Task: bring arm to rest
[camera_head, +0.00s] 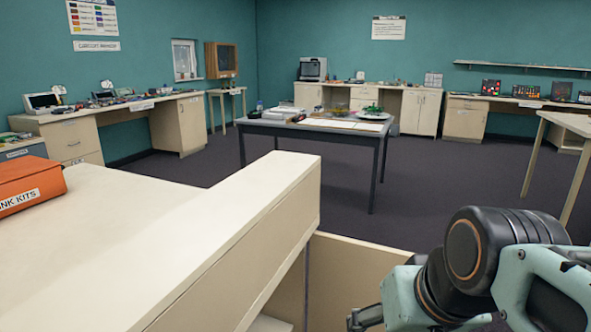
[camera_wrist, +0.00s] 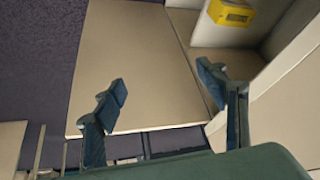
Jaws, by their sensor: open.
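My arm (camera_head: 480,265) shows at the lower right of the head view, bent beside a cream cabinet (camera_head: 110,230). Part of my gripper shows low at the bottom edge there; the rest is cut off or hidden. In the wrist view my gripper (camera_wrist: 163,90) has its two dark fingers spread wide with nothing between them. Behind the fingers is a flat beige panel (camera_wrist: 130,55). I cannot tell the gap between fingers and panel.
An orange box (camera_head: 28,186) lies on the cabinet top at left. A yellow box (camera_wrist: 230,13) sits in a cream compartment in the wrist view. A grey table (camera_head: 310,131) stands mid-room, with open dark floor (camera_head: 420,190) around it. A light table (camera_head: 570,122) stands at right.

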